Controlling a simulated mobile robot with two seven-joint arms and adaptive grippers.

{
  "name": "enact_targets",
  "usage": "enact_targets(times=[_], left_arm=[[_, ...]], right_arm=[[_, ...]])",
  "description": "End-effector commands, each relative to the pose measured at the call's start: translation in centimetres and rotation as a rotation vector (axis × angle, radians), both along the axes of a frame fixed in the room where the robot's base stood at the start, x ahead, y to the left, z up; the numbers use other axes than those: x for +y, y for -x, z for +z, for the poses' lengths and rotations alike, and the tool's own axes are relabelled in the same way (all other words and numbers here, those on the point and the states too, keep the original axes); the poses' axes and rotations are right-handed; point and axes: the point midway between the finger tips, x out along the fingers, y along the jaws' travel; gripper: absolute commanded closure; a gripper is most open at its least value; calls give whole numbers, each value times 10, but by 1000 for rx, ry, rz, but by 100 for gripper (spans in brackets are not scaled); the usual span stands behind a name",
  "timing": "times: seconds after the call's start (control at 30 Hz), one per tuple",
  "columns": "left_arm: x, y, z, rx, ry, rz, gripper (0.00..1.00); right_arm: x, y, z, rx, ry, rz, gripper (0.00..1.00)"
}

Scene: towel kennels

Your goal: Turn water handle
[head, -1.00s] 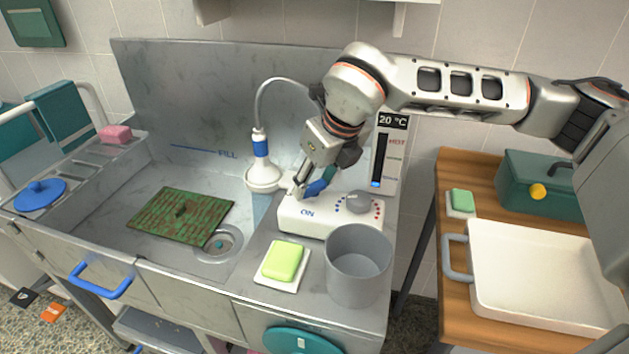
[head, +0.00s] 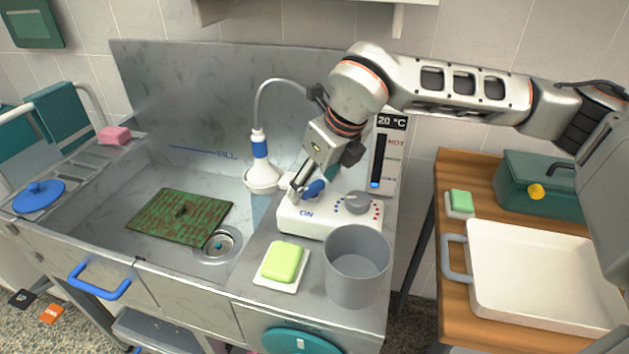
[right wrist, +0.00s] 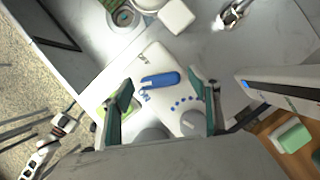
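The water handle (head: 314,188) is a blue lever on top of a white control box (head: 290,218) marked ON. In the right wrist view the handle (right wrist: 160,80) lies between and beyond my fingers, with the box (right wrist: 172,110) beneath it. My right gripper (head: 324,172) is just above the handle in the head view. In the right wrist view my right gripper (right wrist: 164,100) has its teal-padded fingers wide apart, with nothing held. Whether a finger touches the handle cannot be told. A grey knob (head: 358,202) sits right of the handle. My left gripper is out of view.
A grey bucket (head: 357,265) and green soap on a white dish (head: 281,264) stand close in front of the box. A white shower head (head: 262,176) is left of it, and a temperature panel (head: 386,160) reading 20 °C behind. The basin holds a green-brown mat (head: 180,217).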

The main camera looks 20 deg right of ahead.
Motion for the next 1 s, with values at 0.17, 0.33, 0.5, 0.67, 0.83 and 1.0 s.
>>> enact_targets(times=[0.17, 0.33, 0.5, 0.67, 0.83, 1.0], left_arm=[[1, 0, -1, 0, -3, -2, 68], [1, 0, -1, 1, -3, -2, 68], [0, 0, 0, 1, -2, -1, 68], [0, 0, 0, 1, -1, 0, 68], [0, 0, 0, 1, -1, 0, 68], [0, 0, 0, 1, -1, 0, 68]], right_arm=[[0, 0, 0, -1, 0, 0, 39], [-2, 3, 10, -3, 0, 0, 39], [-7, 12, 38, -6, -1, -2, 39], [-12, 24, 69, -5, -1, -1, 39], [-17, 34, 95, -3, -1, -1, 39], [-20, 40, 108, 0, 0, -1, 39]])
